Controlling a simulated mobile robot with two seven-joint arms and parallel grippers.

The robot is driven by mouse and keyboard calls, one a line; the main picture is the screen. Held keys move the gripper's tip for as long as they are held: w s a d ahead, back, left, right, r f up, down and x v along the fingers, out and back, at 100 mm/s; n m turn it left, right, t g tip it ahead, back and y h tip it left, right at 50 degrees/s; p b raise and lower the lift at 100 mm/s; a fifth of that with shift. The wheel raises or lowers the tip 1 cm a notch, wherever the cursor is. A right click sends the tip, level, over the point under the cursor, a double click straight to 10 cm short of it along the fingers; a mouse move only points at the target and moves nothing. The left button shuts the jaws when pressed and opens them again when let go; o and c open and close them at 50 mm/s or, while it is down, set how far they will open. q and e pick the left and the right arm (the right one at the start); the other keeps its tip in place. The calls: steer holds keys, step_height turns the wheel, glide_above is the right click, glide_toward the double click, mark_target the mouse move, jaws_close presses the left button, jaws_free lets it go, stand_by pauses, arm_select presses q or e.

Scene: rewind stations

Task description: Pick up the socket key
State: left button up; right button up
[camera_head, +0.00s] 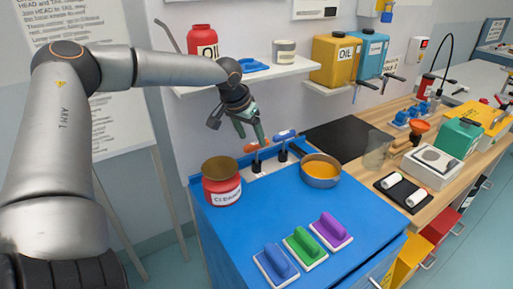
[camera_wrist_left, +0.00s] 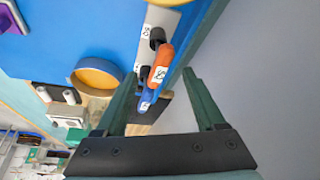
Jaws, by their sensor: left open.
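Two upright handled tools stand in a holder (camera_head: 268,163) at the back edge of the blue bench top. One has an orange handle (camera_head: 252,147), the other a blue handle (camera_head: 285,134). Both show in the left wrist view, the orange handle (camera_wrist_left: 161,64) nearer and the blue handle (camera_wrist_left: 147,97) beyond it, each with a small label. I cannot tell which is the socket key. My left gripper (camera_head: 250,136) is open and empty, just above the orange handle, its green fingers pointing down. In the wrist view the orange handle shows between the fingertips. My right gripper is not in view.
A red cleaner can (camera_head: 222,192) and a round orange-filled pan (camera_head: 320,172) flank the holder. Blue, green and purple handled blocks (camera_head: 303,247) lie at the front. The wall shelf (camera_head: 250,76) overhangs close to my left wrist. The middle of the blue top is clear.

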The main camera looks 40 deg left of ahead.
mark_target(254, 144)
arm_select(q)
steer(key=x, duration=0.4)
steer(key=shift+f, duration=0.15)
steer(key=shift+s, duration=0.1)
jaws_close()
stand_by(0.4)
